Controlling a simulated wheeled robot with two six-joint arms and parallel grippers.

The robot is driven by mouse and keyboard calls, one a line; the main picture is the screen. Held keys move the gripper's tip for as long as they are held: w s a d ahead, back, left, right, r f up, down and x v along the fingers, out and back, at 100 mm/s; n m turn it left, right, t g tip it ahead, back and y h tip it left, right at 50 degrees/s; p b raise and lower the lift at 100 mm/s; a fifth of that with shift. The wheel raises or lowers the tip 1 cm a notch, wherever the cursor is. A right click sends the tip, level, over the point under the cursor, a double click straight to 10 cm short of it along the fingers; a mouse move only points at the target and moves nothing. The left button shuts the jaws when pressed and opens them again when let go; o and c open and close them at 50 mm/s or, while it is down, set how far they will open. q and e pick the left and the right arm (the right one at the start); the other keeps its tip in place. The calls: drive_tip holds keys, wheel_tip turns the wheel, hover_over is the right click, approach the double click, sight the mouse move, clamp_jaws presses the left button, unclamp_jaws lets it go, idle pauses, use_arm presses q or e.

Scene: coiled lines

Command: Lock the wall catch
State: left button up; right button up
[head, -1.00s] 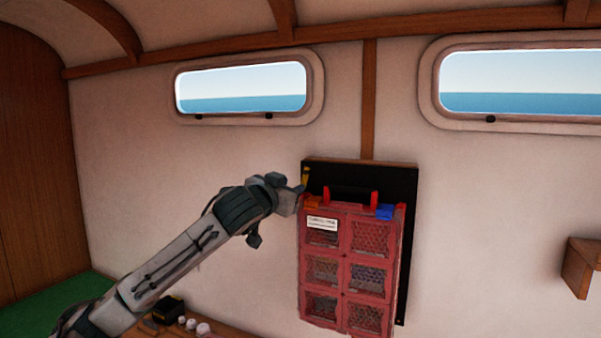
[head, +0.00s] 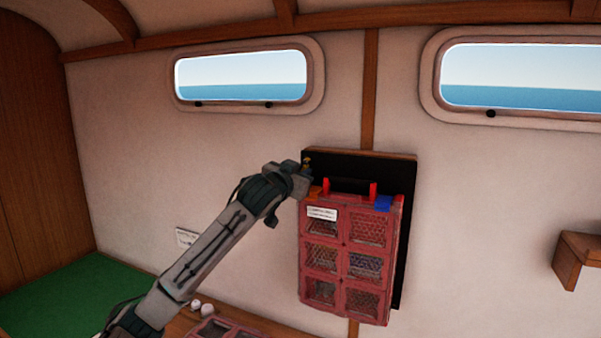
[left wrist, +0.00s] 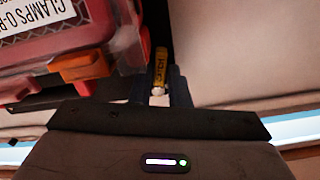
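The wall catch is a small yellow lettered tab (left wrist: 160,68) in the left wrist view. It also shows in the head view as a small yellowish piece (head: 307,162) at the top left corner of the black wall board (head: 360,165). My left gripper (left wrist: 158,88) is at the catch, with one finger on each side of the tab and visible gaps beside it. In the head view my left gripper (head: 303,176) hides part of that corner. A red compartment case (head: 343,270) hangs upright on the board, with orange (head: 314,191) and blue (head: 384,203) latches. My right gripper is not in view.
The case's orange latch (left wrist: 82,66) is close beside my left gripper in the left wrist view. A wooden bracket (head: 578,262) projects from the wall at right. Another red case (head: 225,330) lies on the surface below. The wall left of the board is mostly free.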

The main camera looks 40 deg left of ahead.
use_arm(q)
clamp_jaws()
drive_tip(key=shift+d+f+n+b, duration=0.25)
drive_tip(key=shift+n+b, duration=0.55)
drive_tip(key=shift+b, duration=0.3)
drive_tip(key=shift+w+r+n+b, duration=0.15)
drive_tip(key=shift+n+b, duration=0.25)
drive_tip(key=shift+n, duration=0.3)
drive_tip(key=shift+o, duration=2.4)
unclamp_jaws()
